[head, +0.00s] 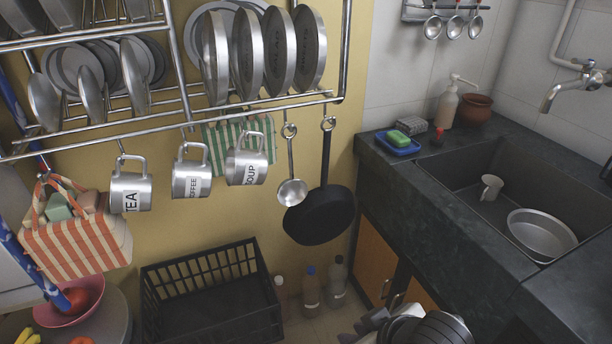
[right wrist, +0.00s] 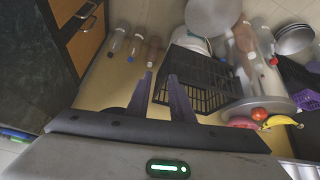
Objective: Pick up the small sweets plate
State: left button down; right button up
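Several steel plates stand on edge in the wall rack in the head view, including one at left (head: 214,57), one beside it (head: 247,55), and two more to the right (head: 281,52), (head: 310,48). Their faces carry dark lettering too small to read, so I cannot tell which is the sweets plate. My right gripper (head: 368,322) is low at the bottom edge of the head view, far below the plates. In the right wrist view its fingers (right wrist: 160,76) are apart with nothing between them. My left gripper is out of view.
Labelled steel mugs (head: 130,190) hang below the rack, with a ladle (head: 292,190) and a black pan (head: 320,215). A black crate (head: 212,300) stands on the floor near bottles (head: 311,290). The dark counter (head: 455,225) and sink lie right.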

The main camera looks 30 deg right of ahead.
jog(key=w+d+r+t, duration=0.2)
jog(key=w+r+t, duration=0.1)
jog(key=w+r, duration=0.45)
jog(key=m+t, duration=0.3)
jog(key=t, duration=0.6)
send_near(322, 43)
jog(key=s, duration=0.3)
jog(key=shift+h, duration=0.3)
jog(key=w, duration=0.3)
jog(key=w+p, duration=0.1)
jog(key=w, duration=0.2)
jog(key=w+p, duration=0.1)
jog(key=w, duration=0.2)
jog(key=shift+w+r, duration=0.25)
jog(key=shift+w, duration=0.4)
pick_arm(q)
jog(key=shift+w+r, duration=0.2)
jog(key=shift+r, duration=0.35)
pick_arm(e)
jog(key=shift+f, duration=0.1)
jog(key=shift+c, duration=0.5)
